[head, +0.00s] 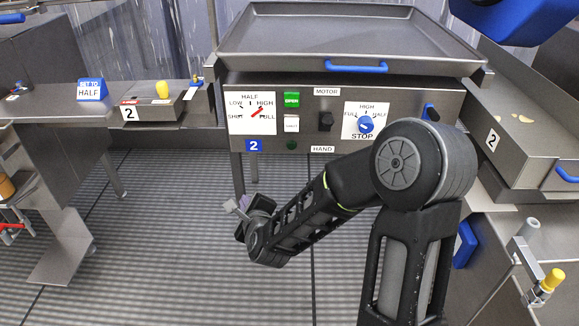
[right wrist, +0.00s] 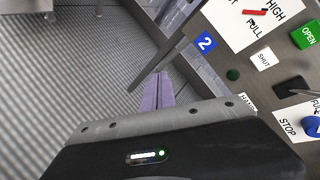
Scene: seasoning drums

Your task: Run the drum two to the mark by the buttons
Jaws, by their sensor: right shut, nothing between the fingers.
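The drum two control panel (head: 345,112) stands ahead, with a blue 2 plate (head: 254,145). It carries a gauge (head: 250,113) with a red pointer near HIGH and FULL, a green OPEN button (head: 292,100), a white SHUT button (head: 291,124) and a black MOTOR switch (head: 326,121). A blue knob (head: 365,124) sits on a dial marked HIGH, FULL, HALF and STOP; its exact setting is unclear. My right gripper (head: 240,207) is shut and empty, below and left of the panel. Its purple fingers (right wrist: 158,90) show in the right wrist view, apart from the buttons. My left gripper is out of view.
A blue SET TO HALF sign (head: 91,88) stands on the left bench. A box labelled 2 (head: 150,104) with a yellow knob is beside it. A tray (head: 330,35) with a blue handle tops the panel; another bin (head: 525,120) is at right. Floor below is open.

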